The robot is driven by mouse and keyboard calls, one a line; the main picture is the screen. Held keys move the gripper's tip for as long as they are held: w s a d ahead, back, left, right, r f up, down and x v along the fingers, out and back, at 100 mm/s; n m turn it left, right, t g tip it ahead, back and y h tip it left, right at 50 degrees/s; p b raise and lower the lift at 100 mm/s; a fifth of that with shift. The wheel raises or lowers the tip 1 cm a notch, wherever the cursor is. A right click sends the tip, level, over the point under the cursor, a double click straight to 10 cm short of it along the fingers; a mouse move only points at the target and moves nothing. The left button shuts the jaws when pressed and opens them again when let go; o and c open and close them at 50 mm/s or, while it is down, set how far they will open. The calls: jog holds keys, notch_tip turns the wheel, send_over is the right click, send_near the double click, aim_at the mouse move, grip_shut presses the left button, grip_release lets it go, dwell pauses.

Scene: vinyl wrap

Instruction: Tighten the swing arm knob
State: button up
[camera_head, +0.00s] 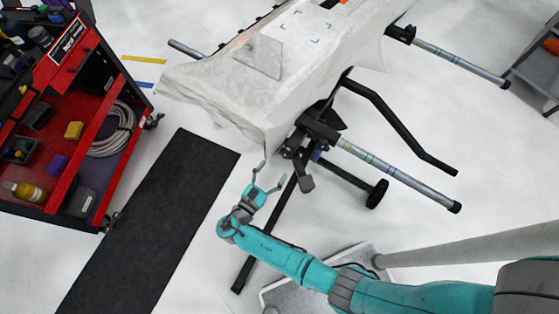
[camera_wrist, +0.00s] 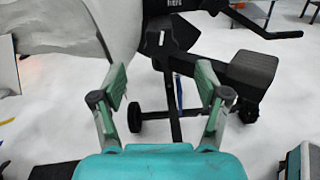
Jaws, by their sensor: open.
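My gripper (camera_head: 270,177) is open and empty, with its two teal fingers spread, just left of the stand's black joint. In the wrist view my gripper (camera_wrist: 160,82) shows both fingers apart, with the black bracket (camera_wrist: 165,38) of the stand beyond and between them. The bracket also shows in the head view (camera_head: 318,128), under the edge of the draped panel. A black blocky piece (camera_wrist: 252,68) sticks out right of the fingers; it also shows in the head view (camera_head: 306,183). I cannot tell for certain which black part is the swing arm knob. No finger visibly touches the stand.
The white draped panel (camera_head: 245,100) lies over the stand. Grey stand tubes (camera_head: 400,175) and a bent black bar (camera_head: 400,125) reach right. A red tool cart (camera_head: 75,85) stands left, beside a black mat (camera_head: 150,220).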

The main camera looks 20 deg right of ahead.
jog(key=shift+v, duration=2)
jog(key=shift+s+a, duration=0.1)
